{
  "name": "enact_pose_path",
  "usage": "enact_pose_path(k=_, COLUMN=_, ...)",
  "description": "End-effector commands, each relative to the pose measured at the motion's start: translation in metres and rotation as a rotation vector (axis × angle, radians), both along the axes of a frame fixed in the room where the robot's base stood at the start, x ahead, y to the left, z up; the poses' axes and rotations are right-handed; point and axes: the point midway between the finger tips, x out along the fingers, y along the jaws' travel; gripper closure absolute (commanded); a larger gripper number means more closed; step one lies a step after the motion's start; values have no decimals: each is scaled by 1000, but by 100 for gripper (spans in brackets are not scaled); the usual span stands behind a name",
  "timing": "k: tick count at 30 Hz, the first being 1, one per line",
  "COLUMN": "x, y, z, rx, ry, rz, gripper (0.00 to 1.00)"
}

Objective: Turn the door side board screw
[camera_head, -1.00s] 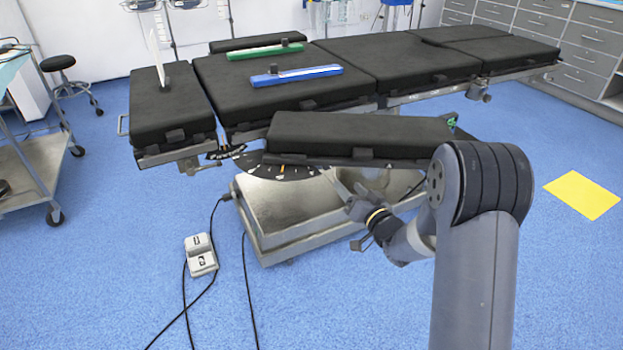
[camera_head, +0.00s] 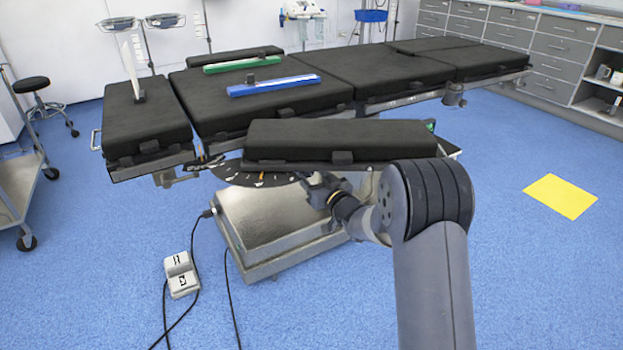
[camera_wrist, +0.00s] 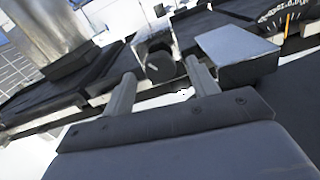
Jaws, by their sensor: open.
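The near black side board (camera_head: 340,138) juts out from the operating table (camera_head: 265,98) toward me. My gripper (camera_wrist: 161,68) is open and reaches in low under this board. In the wrist view a round dark knob (camera_wrist: 159,66), which looks like the board's screw, shows between the two fingertips under a light metal block. The fingers stand on either side of it with gaps; I cannot tell whether they reach along its depth. In the head view the fingertips are hard to make out in the shadow beneath the board, and the screw is hidden.
A grey block (camera_wrist: 237,55) sits close right of the right finger. A dial plate (camera_head: 262,175) and the metal table base (camera_head: 270,230) are near my gripper. A foot pedal (camera_head: 180,274) with cables lies on the floor. Blue floor is clear at the right around a yellow sheet (camera_head: 560,196).

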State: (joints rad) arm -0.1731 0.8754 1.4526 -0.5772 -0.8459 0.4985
Motion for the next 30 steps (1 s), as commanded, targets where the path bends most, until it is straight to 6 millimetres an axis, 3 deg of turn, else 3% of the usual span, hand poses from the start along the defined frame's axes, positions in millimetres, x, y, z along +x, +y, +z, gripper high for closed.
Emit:
enact_pose_path(k=6, x=11, y=7, z=0, rx=1, ry=1, rz=-1, gripper=44)
enact_pose_path(k=15, x=12, y=8, z=0, rx=0, ry=1, rz=-1, gripper=45)
enact_pose_path(k=30, x=12, y=8, z=0, rx=1, ry=1, rz=-1, gripper=86)
